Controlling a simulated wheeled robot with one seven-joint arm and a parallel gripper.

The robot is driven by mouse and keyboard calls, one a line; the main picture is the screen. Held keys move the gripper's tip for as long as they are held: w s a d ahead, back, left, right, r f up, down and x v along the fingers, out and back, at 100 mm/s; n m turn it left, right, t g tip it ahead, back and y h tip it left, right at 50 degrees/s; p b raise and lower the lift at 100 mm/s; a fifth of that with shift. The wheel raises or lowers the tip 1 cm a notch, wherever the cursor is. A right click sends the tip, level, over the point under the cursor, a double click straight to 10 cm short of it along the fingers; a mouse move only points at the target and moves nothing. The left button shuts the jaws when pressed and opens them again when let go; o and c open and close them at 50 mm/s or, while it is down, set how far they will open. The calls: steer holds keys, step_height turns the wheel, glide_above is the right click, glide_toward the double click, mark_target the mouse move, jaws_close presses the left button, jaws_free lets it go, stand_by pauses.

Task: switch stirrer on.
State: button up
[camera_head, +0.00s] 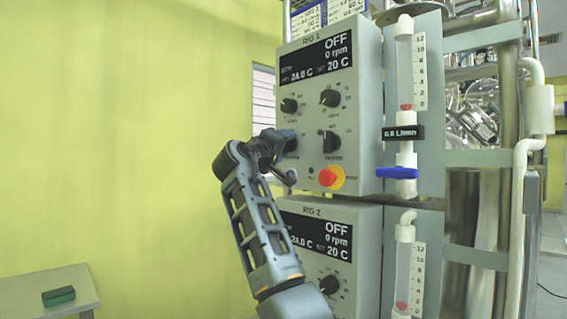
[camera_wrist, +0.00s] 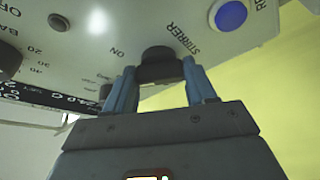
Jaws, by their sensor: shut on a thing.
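The RIG 1 control box (camera_head: 360,165) is grey with a dark display (camera_head: 320,60) reading OFF, 0 rpm, 24.0 C and set 20 C. In the wrist view, a black knob (camera_wrist: 160,54) sits beside the word STIRRER, with ON printed to its left. My gripper (camera_wrist: 158,74) is shut on this stirrer knob, one blue finger on each side. In the head view my gripper (camera_head: 277,145) is at the box's lower left and hides the knob. The knob's pointer direction cannot be told.
Other RIG 1 controls are close by: two upper knobs (camera_head: 330,98), a black switch (camera_head: 331,142) and a red stop button (camera_head: 327,177). A flow meter (camera_head: 404,80) stands to the right. The RIG 2 box (camera_head: 357,225) is below. The space to the left is free.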

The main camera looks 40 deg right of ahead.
steer(key=shift+w+f+m+g+h+b, duration=0.1)
steer(key=shift+m+g+h+b, duration=0.25)
steer(key=shift+m+b, duration=0.75)
steer(key=shift+s+f+m+g+h+b, duration=0.1)
steer(key=shift+m+g+h+b, duration=0.3)
steer(key=shift+m+b, duration=0.7)
steer(key=shift+w+f+m+g+h+b, duration=0.1)
steer(key=shift+m+g+h+b, duration=0.25)
steer(key=shift+m+b, duration=0.7)
steer(key=shift+r+m, duration=0.1)
steer(key=shift+m, duration=0.35)
steer(key=o, duration=1)
steer(key=shift+o, duration=0.2)
steer(key=shift+a, duration=0.1)
steer(key=v, duration=0.7)
steer(key=shift+a, duration=0.25)
